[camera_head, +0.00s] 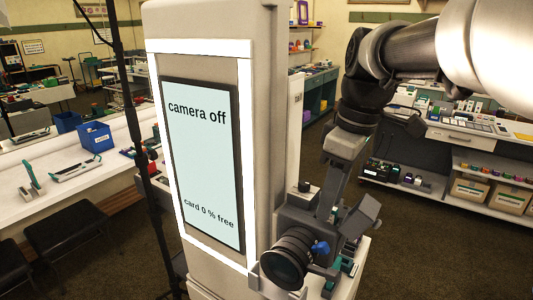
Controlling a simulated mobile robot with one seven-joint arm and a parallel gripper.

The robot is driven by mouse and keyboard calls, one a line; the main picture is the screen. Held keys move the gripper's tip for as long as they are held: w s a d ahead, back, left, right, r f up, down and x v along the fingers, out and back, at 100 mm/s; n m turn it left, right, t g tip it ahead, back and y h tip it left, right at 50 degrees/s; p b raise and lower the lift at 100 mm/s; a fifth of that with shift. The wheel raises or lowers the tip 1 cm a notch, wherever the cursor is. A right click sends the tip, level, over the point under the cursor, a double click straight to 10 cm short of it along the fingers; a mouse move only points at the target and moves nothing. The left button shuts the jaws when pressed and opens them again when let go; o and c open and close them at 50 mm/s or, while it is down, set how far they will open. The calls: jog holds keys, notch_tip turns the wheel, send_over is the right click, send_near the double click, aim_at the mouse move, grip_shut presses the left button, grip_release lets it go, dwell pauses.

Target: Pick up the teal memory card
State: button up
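My arm comes in from the upper right and reaches down to my gripper (331,190), which is just above and behind a dark camera (300,222) with a large round lens. Its fingertips are not clearly visible, so I cannot tell whether it is open or shut or holds anything. Small teal pieces (347,265) show on a light ledge right of the lens, below my gripper. They are too small and partly covered to tell which is the teal memory card. The camera hides part of the ledge.
A tall booth column with a lit screen (203,160) reading "camera off" and "card 0 % free" stands close on the left. A white counter (105,182) with a blue bin (95,137) is farther left. Shelves with boxes (468,189) stand at the right. Carpet between is clear.

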jog(key=shift+f, duration=0.4)
jog(key=shift+c, duration=0.6)
grip_shut()
